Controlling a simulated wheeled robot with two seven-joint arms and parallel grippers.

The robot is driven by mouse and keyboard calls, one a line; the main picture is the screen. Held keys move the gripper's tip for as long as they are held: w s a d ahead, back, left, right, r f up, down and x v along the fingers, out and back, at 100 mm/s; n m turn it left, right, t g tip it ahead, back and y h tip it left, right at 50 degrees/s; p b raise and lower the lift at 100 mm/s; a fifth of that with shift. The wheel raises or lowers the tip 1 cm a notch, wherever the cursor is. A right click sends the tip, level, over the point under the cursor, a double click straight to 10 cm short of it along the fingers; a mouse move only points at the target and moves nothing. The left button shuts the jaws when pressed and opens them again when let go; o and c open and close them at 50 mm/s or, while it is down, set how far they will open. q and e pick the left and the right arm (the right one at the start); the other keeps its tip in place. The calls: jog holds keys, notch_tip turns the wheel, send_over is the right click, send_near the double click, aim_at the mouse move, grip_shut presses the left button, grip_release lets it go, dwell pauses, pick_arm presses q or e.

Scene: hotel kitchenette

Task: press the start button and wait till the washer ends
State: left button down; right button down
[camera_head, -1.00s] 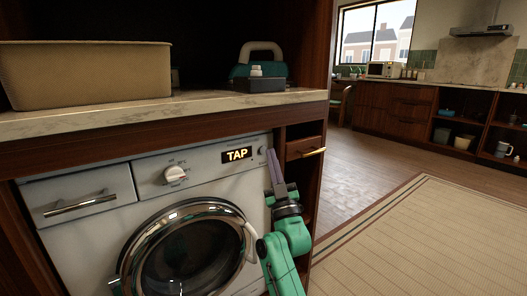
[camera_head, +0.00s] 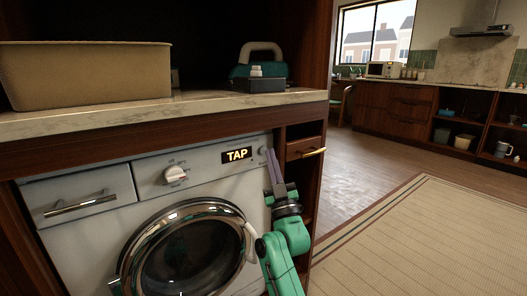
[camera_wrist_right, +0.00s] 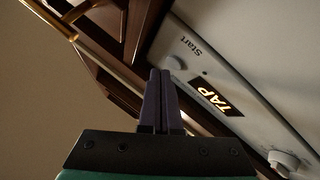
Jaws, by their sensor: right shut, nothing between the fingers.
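The white washer (camera_head: 92,235) stands under the counter, its round glass door (camera_head: 190,255) closed. Its black display (camera_head: 237,155) reads TAP; the display also shows in the right wrist view (camera_wrist_right: 217,101). The round start button (camera_wrist_right: 174,62) sits beside the printed word Start. My right gripper (camera_head: 268,152) points up at the right end of the washer's panel. In the right wrist view its fingers (camera_wrist_right: 160,73) are together and empty, with the tips right by the button. I cannot tell whether they touch it. My left gripper is out of view.
A knob (camera_head: 174,174) is left of the display. A wooden drawer with a brass handle (camera_head: 313,153) is just right of my gripper. A tan bin (camera_head: 85,75) and a teal handled case (camera_head: 262,68) stand on the counter. Open floor and a rug (camera_head: 430,235) lie right.

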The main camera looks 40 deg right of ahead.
jog(key=shift+w, duration=0.3)
